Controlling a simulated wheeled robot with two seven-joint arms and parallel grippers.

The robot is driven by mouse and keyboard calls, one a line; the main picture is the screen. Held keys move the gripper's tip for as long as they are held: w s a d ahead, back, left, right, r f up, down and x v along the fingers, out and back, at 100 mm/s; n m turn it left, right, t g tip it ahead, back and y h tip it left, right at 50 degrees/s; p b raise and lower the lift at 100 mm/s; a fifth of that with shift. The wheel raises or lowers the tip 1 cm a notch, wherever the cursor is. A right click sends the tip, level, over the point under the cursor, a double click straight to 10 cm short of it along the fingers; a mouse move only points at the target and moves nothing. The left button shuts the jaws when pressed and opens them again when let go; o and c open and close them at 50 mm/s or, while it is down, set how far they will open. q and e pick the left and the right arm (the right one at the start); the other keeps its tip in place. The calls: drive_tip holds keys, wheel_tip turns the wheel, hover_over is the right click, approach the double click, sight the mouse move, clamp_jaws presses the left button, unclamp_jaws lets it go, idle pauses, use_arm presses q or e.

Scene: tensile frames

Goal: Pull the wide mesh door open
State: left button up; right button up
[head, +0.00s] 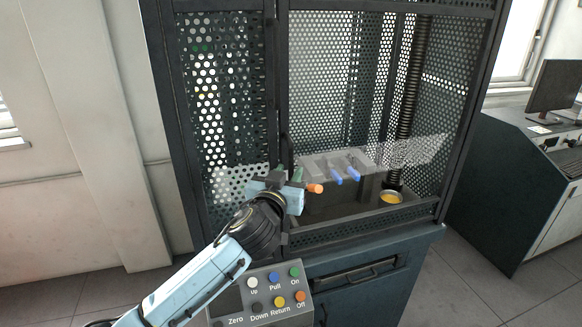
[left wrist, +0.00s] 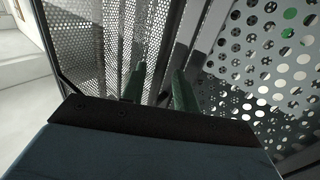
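The wide mesh door (head: 350,60) is the right front panel of a dark cabinet. It looks shut or nearly so in the head view. A slim dark upright handle (head: 284,148) shows near its left edge. My left gripper (head: 286,176) is at the lower end of that handle, in front of the door's left edge. In the left wrist view its two green fingers (left wrist: 159,88) stand apart with a gap between them. A dark bar shows partly in the gap; I cannot tell whether the fingers touch it. My right gripper is not in view.
A narrow mesh panel (head: 222,80) is to the left. A control box (head: 262,296) with several coloured buttons stands below the gripper. Behind the mesh are blue pegs (head: 337,177) and a yellow dish (head: 391,197). A desk with a monitor (head: 555,86) is at right.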

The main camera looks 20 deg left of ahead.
use_arm(q)
drive_tip(key=shift+w, duration=1.35)
clamp_jaws()
